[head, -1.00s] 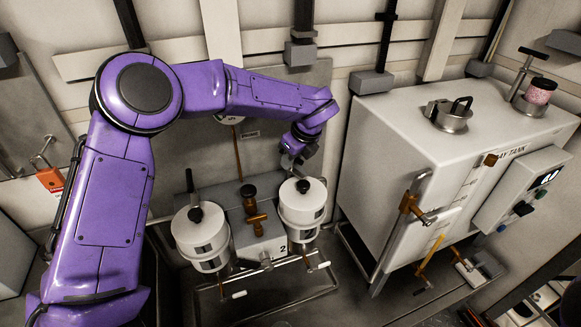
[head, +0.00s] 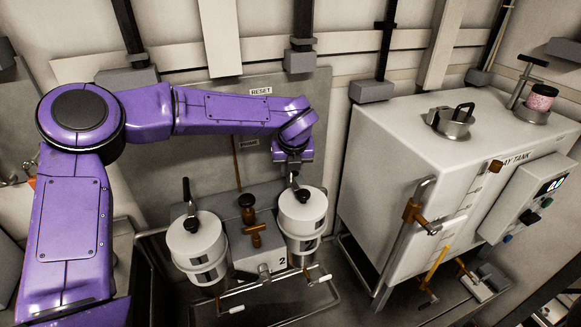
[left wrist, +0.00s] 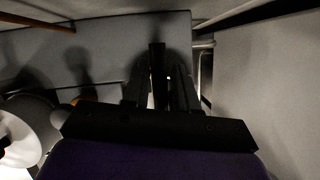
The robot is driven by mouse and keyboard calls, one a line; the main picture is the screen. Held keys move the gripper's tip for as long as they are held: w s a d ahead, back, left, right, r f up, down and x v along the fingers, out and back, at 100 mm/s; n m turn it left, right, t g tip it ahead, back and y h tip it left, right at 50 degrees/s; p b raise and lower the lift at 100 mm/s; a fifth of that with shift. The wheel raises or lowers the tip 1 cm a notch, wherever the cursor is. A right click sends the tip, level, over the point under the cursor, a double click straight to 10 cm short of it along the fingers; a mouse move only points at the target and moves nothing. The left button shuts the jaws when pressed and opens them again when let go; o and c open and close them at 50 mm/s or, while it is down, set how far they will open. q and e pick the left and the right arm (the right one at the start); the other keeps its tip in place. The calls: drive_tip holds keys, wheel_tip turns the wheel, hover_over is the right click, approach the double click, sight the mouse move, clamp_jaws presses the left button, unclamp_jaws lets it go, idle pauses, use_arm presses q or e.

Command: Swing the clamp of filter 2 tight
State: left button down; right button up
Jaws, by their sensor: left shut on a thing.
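Filter 2 (head: 303,215) is the white canister on the right of the pair, beside the label "2". A black knob stands on its lid. My left gripper (head: 292,170) reaches down from behind onto the far side of this lid. In the left wrist view, the gripper (left wrist: 160,92) is shut on an upright dark bar, the clamp handle (left wrist: 157,58). The gripper mostly hides this handle in the head view, so its exact angle is unclear. My right gripper is not in view.
A second white canister (head: 196,240) with an upright black handle (head: 187,190) stands to the left. A brown valve handle (head: 255,235) sits between them. The white day tank (head: 400,150) stands to the right. A metal rail runs in front of the canisters.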

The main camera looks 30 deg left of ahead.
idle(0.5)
use_arm(q)
drive_tip(key=c, duration=1)
unclamp_jaws()
drive_tip(key=shift+c, duration=0.2)
drive_tip(key=b+v, duration=0.1)
drive_tip(key=v, duration=0.9)
drive_tip(key=shift+r, duration=0.25)
